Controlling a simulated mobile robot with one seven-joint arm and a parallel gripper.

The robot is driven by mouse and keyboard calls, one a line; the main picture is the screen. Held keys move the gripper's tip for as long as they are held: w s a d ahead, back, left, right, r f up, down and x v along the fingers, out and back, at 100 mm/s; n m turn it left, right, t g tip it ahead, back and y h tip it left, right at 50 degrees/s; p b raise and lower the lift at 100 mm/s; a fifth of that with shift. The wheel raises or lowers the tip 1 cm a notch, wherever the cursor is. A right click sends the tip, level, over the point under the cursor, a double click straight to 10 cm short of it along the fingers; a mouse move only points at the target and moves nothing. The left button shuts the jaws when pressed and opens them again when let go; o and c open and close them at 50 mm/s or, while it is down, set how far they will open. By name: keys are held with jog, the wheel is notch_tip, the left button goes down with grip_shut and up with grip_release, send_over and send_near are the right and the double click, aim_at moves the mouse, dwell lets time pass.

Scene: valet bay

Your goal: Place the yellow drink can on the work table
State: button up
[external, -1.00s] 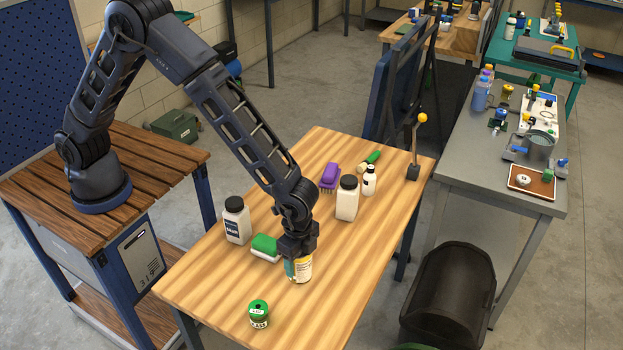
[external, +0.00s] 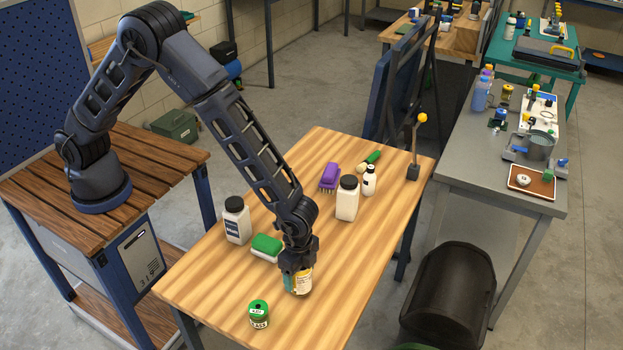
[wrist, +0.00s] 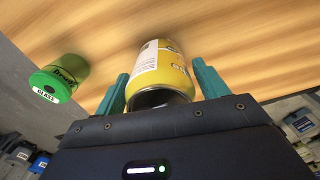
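The yellow drink can (external: 299,284) is upright under my gripper (external: 297,266), over the near part of the wooden work table (external: 215,285). In the wrist view, the can (wrist: 164,68) sits between the two teal fingers of my gripper (wrist: 160,82), which look closed on its sides. The can's base is at or very near the tabletop; I cannot tell whether it touches. Its upper part is hidden by the gripper in the external view.
A green-lidded tin (external: 259,314) stands near the table's front edge. A white jar (external: 347,198), small bottle (external: 369,181) and purple brush (external: 329,177) stand farther back. The right front is clear.

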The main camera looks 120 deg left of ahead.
jog(key=shift+o, duration=0.4)
jog(key=shift+r, duration=0.1)
notch_tip(320, 180, up, 12)
jog(key=shift+r, duration=0.15)
jog(key=s+d+r+t, duration=0.1)
jog(key=s+d+r, duration=0.1)
jog(key=s+r, duration=0.9)
jog(key=s+d+r+t, duration=0.1)
jog(key=s+d+r, duration=0.1)
jog(key=s+r, duration=0.9)
jog(key=s+d+r+n+t, duration=0.1)
jog(key=s+r, duration=0.2)
jog(key=s, duration=0.9)
jog(key=s+d+r+t, duration=0.1)
jog(key=s+r, duration=0.2)
jog(key=s, duration=1)
jog(key=shift+r+n+t, duration=0.2)
jog(key=shift+n+t, duration=0.1)
jog(key=shift+n, duration=0.1)
